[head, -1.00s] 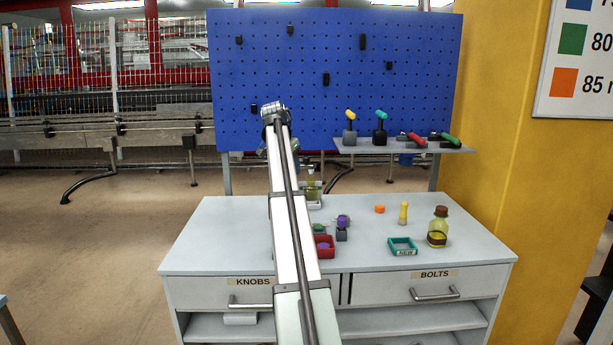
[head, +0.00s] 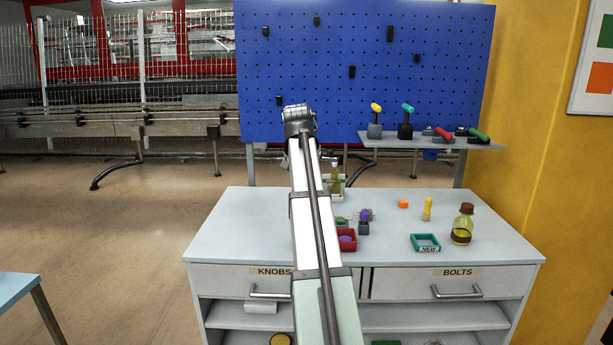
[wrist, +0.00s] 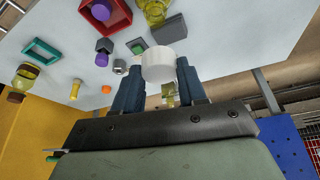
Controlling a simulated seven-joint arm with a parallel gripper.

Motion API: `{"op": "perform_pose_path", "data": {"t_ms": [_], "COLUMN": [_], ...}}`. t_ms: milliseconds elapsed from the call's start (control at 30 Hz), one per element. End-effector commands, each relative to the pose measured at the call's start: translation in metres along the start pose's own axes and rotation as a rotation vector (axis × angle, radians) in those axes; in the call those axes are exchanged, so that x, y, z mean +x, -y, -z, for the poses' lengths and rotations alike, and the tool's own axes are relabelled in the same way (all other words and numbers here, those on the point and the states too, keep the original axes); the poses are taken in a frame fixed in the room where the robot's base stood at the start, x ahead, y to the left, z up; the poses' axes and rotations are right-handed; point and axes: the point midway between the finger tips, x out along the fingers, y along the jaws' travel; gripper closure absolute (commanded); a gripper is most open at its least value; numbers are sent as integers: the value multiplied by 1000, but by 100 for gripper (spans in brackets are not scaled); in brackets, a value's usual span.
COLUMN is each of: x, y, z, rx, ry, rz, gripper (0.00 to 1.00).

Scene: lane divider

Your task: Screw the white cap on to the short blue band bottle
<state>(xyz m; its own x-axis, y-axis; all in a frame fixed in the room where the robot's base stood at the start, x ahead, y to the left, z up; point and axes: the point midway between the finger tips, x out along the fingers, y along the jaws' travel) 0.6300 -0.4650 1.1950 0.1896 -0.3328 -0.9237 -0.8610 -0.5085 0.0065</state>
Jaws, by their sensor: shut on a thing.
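In the wrist view, my gripper (wrist: 157,80) has its two dark blue fingers shut on a round white cap (wrist: 158,61). The cap is clear of the table surface as far as I can see. In the head view my own arm hides the gripper and cap. A yellow-green bottle (head: 335,182) stands in a pale holder just right of the arm, partly hidden. A yellow-green bottle (wrist: 155,8) shows at the top edge of the wrist view, cut off. Another yellowish piece (wrist: 169,90) shows between the fingers. I cannot make out a blue band on any of these.
A red tray (head: 347,240) with a purple knob, a teal tray (head: 425,243), an orange cap (head: 403,204), a yellow piece (head: 427,210) and a brown-capped bottle (head: 462,225) stand on the bench. A blue pegboard (head: 360,70) and a shelf (head: 440,140) stand behind.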

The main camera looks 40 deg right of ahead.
Motion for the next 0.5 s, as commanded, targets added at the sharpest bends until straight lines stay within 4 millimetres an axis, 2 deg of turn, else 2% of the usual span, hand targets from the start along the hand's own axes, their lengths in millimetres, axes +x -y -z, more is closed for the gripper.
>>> {"op": "perform_pose_path", "data": {"t_ms": [267,500], "x": [2,12], "y": [0,0], "z": [-1,-6], "rx": [-10,-9], "ry": [1,1], "rz": [-7,-7], "gripper": [87,87]}}
